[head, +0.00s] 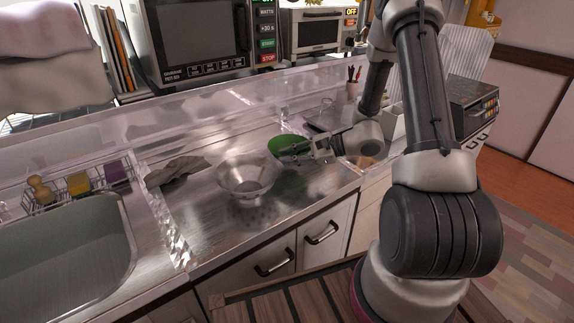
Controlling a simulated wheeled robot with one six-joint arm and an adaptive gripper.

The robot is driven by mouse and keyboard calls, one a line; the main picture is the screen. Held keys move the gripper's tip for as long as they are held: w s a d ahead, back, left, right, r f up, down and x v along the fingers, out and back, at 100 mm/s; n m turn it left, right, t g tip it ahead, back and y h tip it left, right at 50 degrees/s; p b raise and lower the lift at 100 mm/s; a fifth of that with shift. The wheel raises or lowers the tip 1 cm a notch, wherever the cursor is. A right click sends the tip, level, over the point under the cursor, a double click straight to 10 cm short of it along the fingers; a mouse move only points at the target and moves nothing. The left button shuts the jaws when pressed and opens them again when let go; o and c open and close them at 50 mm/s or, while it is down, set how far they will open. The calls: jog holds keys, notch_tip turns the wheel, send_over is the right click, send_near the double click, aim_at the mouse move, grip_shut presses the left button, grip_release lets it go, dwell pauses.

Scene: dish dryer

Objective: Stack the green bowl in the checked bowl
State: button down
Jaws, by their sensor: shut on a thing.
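The green bowl (280,141) is tilted at the tip of my gripper (292,151), above the metal counter to the right of centre. My gripper is shut on its near edge; the fingers hide part of the bowl. A pale, flared bowl (247,182) stands upright on the counter to the left of and nearer than the green bowl. It looks greyish white, and a check pattern cannot be made out at this size. The two bowls are apart.
A crumpled grey cloth (177,171) lies left of the pale bowl. A sink (75,250) and a wire rack (80,183) are farther left. A clear ledge (215,105) runs behind the counter, below a microwave (190,35). The counter's front strip is bare.

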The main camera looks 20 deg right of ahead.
jog(key=shift+f, duration=1.4)
jog(key=c, duration=1.4)
grip_release()
jog(key=shift+f, duration=0.1)
jog(key=shift+c, duration=0.2)
